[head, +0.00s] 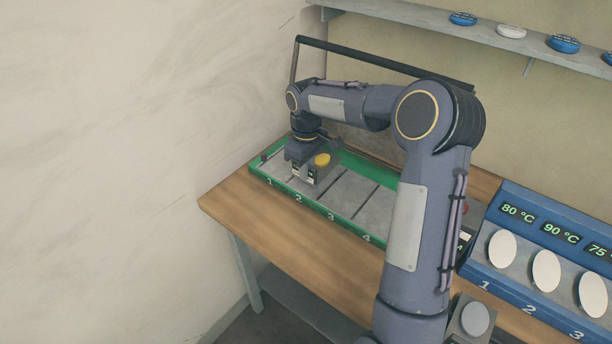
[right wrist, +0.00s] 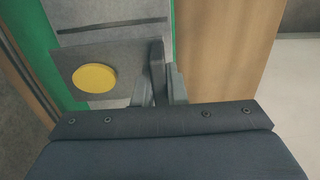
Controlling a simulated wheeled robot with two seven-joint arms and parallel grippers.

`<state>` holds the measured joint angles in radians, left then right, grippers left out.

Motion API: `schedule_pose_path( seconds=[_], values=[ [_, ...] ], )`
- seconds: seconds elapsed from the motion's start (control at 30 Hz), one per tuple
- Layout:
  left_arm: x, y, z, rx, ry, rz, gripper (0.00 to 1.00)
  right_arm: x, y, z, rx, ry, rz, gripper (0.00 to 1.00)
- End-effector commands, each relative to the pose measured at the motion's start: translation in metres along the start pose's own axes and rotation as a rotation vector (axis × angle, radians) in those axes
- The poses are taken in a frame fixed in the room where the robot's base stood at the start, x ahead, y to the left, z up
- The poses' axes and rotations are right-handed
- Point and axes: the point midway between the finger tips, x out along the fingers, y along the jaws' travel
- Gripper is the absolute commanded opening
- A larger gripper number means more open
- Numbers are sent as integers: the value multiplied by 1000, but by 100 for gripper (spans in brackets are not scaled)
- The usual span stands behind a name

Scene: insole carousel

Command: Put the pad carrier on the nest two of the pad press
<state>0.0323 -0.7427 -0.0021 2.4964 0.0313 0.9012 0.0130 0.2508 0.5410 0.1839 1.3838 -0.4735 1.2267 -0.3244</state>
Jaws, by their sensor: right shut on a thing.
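The pad carrier is a small grey plate (right wrist: 127,65) with a round yellow pad (right wrist: 95,78) on it; the yellow pad also shows in the head view (head: 322,160). My right gripper (head: 307,176) is shut on the carrier's edge, and its fingers show beside the plate in the right wrist view (right wrist: 162,82). The pad press (head: 346,222) is a green-framed bed with grey nests numbered 1 to 4 along the front. The carrier is over the area of nests one and two; the gripper partly hides them. I cannot tell whether it touches the bed. My left gripper is not in view.
A black bar (head: 385,63) spans above the press. A blue unit (head: 540,265) with temperature displays and white oval pads stands at the right. A wall is close at the left. A shelf (head: 490,42) with round tins is above. The wooden table's front strip (head: 255,215) is clear.

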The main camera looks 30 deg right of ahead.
Motion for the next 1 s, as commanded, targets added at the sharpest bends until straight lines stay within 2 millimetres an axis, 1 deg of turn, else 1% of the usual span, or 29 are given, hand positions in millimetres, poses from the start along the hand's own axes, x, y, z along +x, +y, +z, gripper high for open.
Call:
schedule_pose_path(
  seconds=[0.07,0.23,0.63,0.67,0.8,1.0],
  values=[
    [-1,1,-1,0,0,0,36,7,2,-4,0,-2,-2,0],
    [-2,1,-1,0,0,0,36,32,1,-2,1,-2,-2,0],
    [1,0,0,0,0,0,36,39,1,-3,0,0,0,0],
    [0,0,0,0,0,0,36,38,1,-3,0,0,0,15],
    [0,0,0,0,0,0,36,37,1,-2,0,0,-1,33],
    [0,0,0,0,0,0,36,37,1,-2,0,0,-1,33]
  ],
)
